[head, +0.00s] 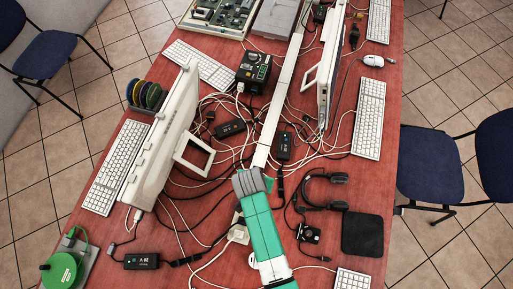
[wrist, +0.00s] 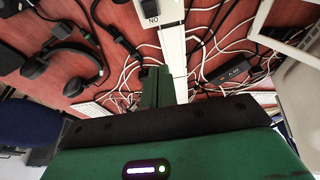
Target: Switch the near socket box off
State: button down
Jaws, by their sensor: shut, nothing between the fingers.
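A cream box (head: 240,229), which looks like the near socket box, sits on the red table just left of my green arm. It is partly hidden by the arm and cables, and I cannot make out its switch. My gripper (head: 252,181) is above the near half of the table, beyond that box, at the near end of a long white bar (head: 275,110). In the wrist view my green gripper fingers (wrist: 155,75) are shut and empty, in front of the white bar (wrist: 172,40). I cannot tell whether they touch anything.
Tangled cables and black adapters (head: 283,146) cover the middle of the red table (head: 340,270). A monitor (head: 160,135) stands left, another (head: 328,65) far right. Headphones (head: 325,190) and a black pad (head: 362,234) lie right. A green reel (head: 62,270) is near left.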

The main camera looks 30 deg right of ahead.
jog(key=b+x, duration=0.2)
jog(key=x, duration=0.8)
jog(key=shift+w+f+b, duration=0.1)
jog(key=shift+f+b, duration=0.2)
jog(key=shift+b, duration=0.05)
jog(key=shift+s+a+r+p, duration=0.2)
jog(key=shift+s+a+p, duration=0.3)
jog(key=shift+s, duration=0.05)
jog(key=shift+s+a+r+p, duration=0.2)
jog(key=shift+s+a+p, duration=0.25)
jog(key=shift+s+a, duration=0.45)
jog(key=shift+a, duration=0.1)
jog(key=shift+f, duration=0.1)
